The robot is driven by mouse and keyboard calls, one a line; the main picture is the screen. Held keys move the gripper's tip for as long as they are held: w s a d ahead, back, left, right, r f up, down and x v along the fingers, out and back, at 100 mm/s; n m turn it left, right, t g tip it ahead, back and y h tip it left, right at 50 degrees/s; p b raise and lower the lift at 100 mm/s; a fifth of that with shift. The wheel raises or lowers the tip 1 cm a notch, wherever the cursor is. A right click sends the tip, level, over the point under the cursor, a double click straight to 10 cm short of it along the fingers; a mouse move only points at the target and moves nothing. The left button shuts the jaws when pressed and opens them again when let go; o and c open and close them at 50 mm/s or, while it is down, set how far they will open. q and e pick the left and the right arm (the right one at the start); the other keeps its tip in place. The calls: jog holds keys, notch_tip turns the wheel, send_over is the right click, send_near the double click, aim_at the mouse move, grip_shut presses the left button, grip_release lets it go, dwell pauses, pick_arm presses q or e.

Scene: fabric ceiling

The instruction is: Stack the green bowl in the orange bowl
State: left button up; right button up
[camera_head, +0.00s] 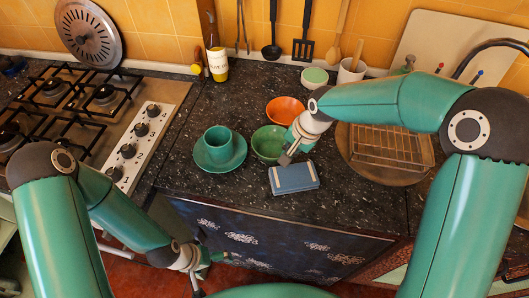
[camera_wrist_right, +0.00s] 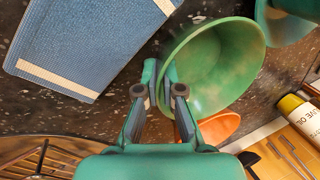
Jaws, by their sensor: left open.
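The green bowl (camera_head: 268,143) stands on the dark counter, just in front of the orange bowl (camera_head: 285,108). The orange bowl is upright and looks empty. In the right wrist view the green bowl (camera_wrist_right: 225,65) is large, and part of the orange bowl (camera_wrist_right: 218,128) shows behind my fingers. My right gripper (camera_wrist_right: 162,80) has its fingers close together on either side of the green bowl's rim, shut on it; in the head view it is at the bowl's right front edge (camera_head: 288,156). My left gripper (camera_head: 208,268) is open and empty, low in front of the counter.
A teal cup (camera_head: 218,140) on a saucer (camera_head: 205,160) stands left of the green bowl. A wire rack (camera_head: 390,145) is at right, a gas stove (camera_head: 85,110) at left. Clear counter lies front left.

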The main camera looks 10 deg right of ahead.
jog(key=o, duration=0.4)
jog(key=shift+c, duration=0.2)
jog(key=shift+r, duration=0.15)
